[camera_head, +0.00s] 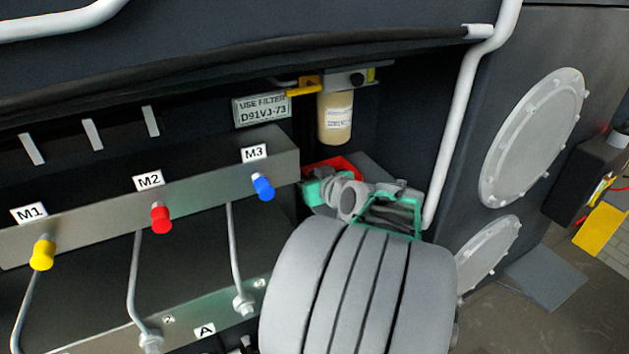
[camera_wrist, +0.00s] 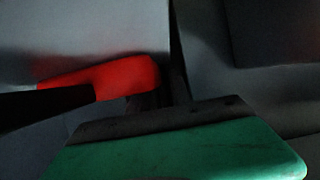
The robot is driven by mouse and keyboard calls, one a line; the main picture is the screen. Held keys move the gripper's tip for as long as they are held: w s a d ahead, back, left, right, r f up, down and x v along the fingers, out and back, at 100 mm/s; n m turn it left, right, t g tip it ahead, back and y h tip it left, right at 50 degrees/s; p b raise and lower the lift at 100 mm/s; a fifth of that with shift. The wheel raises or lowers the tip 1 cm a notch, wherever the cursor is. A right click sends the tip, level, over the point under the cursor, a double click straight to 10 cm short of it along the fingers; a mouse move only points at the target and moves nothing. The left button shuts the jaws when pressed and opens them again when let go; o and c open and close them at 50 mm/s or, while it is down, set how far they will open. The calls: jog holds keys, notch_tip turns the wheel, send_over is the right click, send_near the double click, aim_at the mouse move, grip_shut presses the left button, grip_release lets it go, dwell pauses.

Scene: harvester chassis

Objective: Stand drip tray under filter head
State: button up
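The filter head (camera_head: 345,80) is fixed under the dark ledge, with a tan filter canister (camera_head: 335,120) hanging upright from it. A red piece (camera_head: 338,164), probably the drip tray, shows below the canister and apart from it. My gripper (camera_head: 322,180) is beside this red piece, and my arm hides much of the area. In the wrist view a red rounded part (camera_wrist: 125,77) lies near a dark bar and above a green part of my gripper. I cannot tell whether my fingers are shut on the red piece.
A sign reading USE FILTER D91VJ-73 (camera_head: 262,109) is left of the canister. A manifold (camera_head: 200,190) with yellow, red and blue caps is at the left. A white pipe (camera_head: 458,125) runs down at the right. A round bolted cover (camera_head: 532,137) is farther right.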

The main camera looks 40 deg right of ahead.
jog(key=b+v, duration=0.1)
jog(key=v, duration=1.1)
jog(key=shift+f+b, duration=0.1)
jog(key=shift+b, duration=0.3)
